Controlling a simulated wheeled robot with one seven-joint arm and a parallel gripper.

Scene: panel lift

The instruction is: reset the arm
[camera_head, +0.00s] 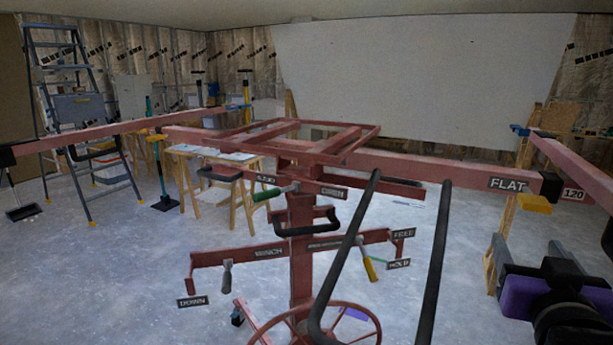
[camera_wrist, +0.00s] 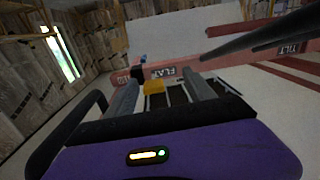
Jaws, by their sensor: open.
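My gripper (camera_head: 528,260) is at the lower right of the head view, a purple and black body with grey fingers. Its jaws are open and empty, apart from the lift. In the wrist view the gripper (camera_wrist: 163,92) points toward the lift's red arm, with the yellow catch (camera_wrist: 154,87) showing between the fingers. The red panel lift (camera_head: 301,262) stands in the middle of the head view. It carries a green-handled lever (camera_head: 272,193), a grey-handled lever (camera_head: 227,278), a yellow-handled lever (camera_head: 368,268) and a handwheel (camera_head: 320,309).
Black handle bars (camera_head: 436,255) rise close in front of the lift. A red arm (camera_head: 572,162) reaches out at the right, near my gripper. A stepladder (camera_head: 82,107) and a wooden trestle table (camera_head: 190,150) stand behind at the left.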

